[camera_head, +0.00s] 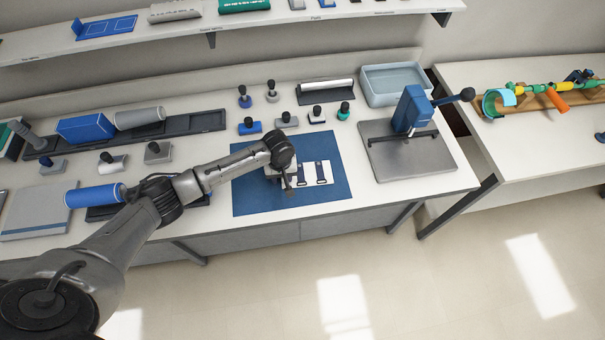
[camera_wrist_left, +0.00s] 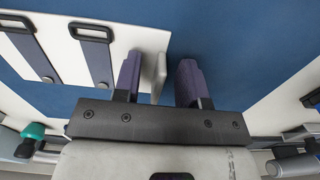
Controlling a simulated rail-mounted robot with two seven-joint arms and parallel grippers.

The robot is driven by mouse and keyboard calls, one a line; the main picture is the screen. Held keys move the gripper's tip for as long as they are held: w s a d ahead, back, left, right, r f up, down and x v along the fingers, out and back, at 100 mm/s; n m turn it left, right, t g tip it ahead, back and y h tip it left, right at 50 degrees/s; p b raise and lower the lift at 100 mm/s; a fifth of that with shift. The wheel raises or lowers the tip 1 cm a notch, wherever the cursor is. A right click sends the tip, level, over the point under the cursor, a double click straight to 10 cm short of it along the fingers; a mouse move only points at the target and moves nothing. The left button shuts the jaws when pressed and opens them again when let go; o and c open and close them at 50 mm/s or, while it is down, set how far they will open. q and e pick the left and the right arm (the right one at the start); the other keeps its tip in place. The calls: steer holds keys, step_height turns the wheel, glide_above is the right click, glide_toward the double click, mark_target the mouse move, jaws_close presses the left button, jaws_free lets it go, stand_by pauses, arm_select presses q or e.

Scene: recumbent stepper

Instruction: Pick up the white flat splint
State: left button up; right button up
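The white flat splint (camera_head: 311,172) lies on the blue mat (camera_head: 332,199) and carries dark straps with buckles. In the left wrist view the splint (camera_wrist_left: 62,50) runs to the upper left, and its raised white end stands between my fingers. My left gripper (camera_head: 288,184) is over the left part of the splint, low above the mat. In the left wrist view my left gripper (camera_wrist_left: 159,70) is open, with one purple-grey finger on each side of that raised end. The left finger looks close to it; contact cannot be told. My right gripper is not in view.
Several black-knobbed stamp-like tools (camera_head: 286,120) stand behind the mat. A blue lever press (camera_head: 412,108) on a grey plate (camera_head: 410,158) is to its right. A light blue tray (camera_head: 394,82) sits at the back right.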

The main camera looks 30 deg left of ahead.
arm_select(q)
jaws_close()
stand_by(0.3)
stand_by(0.3)
